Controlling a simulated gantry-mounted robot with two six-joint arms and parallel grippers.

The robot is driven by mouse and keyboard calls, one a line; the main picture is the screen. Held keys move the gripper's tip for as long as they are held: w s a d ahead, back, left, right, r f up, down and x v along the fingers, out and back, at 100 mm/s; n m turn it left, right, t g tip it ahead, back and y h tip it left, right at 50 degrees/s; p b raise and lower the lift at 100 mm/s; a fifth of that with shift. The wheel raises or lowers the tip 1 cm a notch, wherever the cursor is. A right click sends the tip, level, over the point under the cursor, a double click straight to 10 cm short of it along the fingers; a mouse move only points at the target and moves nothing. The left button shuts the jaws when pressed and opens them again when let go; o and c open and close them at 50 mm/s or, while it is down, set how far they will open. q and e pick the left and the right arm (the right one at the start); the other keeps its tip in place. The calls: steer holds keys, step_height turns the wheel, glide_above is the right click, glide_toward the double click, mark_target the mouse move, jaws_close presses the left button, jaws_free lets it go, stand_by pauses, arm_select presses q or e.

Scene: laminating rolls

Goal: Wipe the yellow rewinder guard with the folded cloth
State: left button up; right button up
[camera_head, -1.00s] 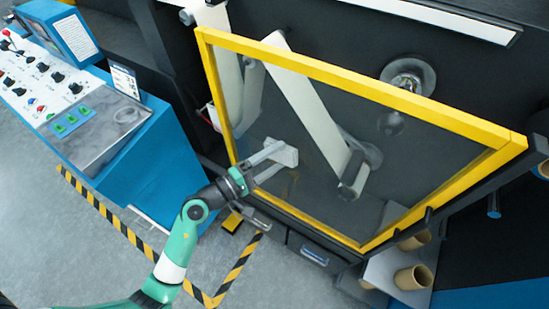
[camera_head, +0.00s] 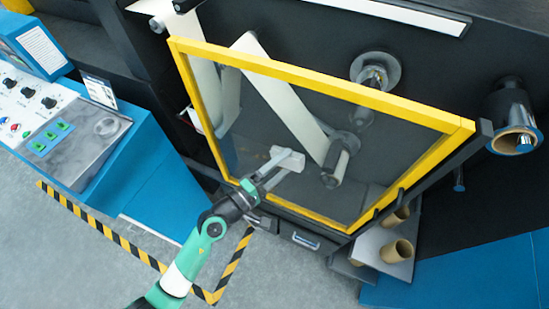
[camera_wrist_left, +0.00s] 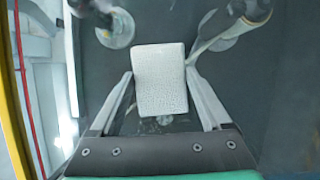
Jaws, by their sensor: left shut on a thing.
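The yellow rewinder guard (camera_head: 318,84) is a yellow frame around a clear panel in the middle of the head view. Its left edge also shows in the left wrist view (camera_wrist_left: 14,110). The folded cloth (camera_head: 287,160) is a small white block at the lower left part of the panel. In the left wrist view the cloth (camera_wrist_left: 160,80) sits between the fingertips. My left gripper (camera_head: 272,172) is shut on the cloth, in front of the clear panel. I cannot tell whether the cloth touches the panel. My right gripper is not in view.
A blue control console (camera_head: 80,150) with buttons and knobs stands at the left. Cardboard cores (camera_head: 397,251) stand on a grey shelf at the lower right. A roller (camera_head: 513,118) juts out at the right. Striped floor tape (camera_head: 110,235) crosses open grey floor.

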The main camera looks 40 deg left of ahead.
mark_target(273, 154)
arm_select(q)
steer(key=shift+w+d+r+p, duration=0.1)
steer(key=shift+w+d+p, duration=0.15)
steer(key=shift+d+p, duration=0.45)
steer(key=shift+w+d+r+p, duration=0.1)
steer(key=shift+w+d+p, duration=0.2)
steer(key=shift+d, duration=0.55)
steer(key=shift+d+f, duration=0.15)
steer(key=shift+d, duration=0.2)
step_height(273, 154, up, 2)
steer(key=p, duration=0.2)
steer(key=shift+p, duration=0.3)
steer(key=shift+s+a+f+b, duration=0.1)
steer(key=shift+a+f+b, duration=0.05)
steer(key=shift+a+b, duration=0.3)
steer(key=shift+s+a+b, duration=0.2)
steer(key=shift+a+b, duration=0.5)
steer(key=shift+a, duration=0.1)
steer(key=shift+s+a, duration=0.15)
steer(key=shift+a, duration=0.4)
steer(key=shift+s+a+b, duration=0.3)
steer(key=shift+a+b, duration=0.3)
steer(key=shift+a, duration=0.3)
steer(key=shift+s+a+b, duration=0.25)
steer(key=shift+a+b, duration=0.3)
steer(key=shift+a, duration=0.35)
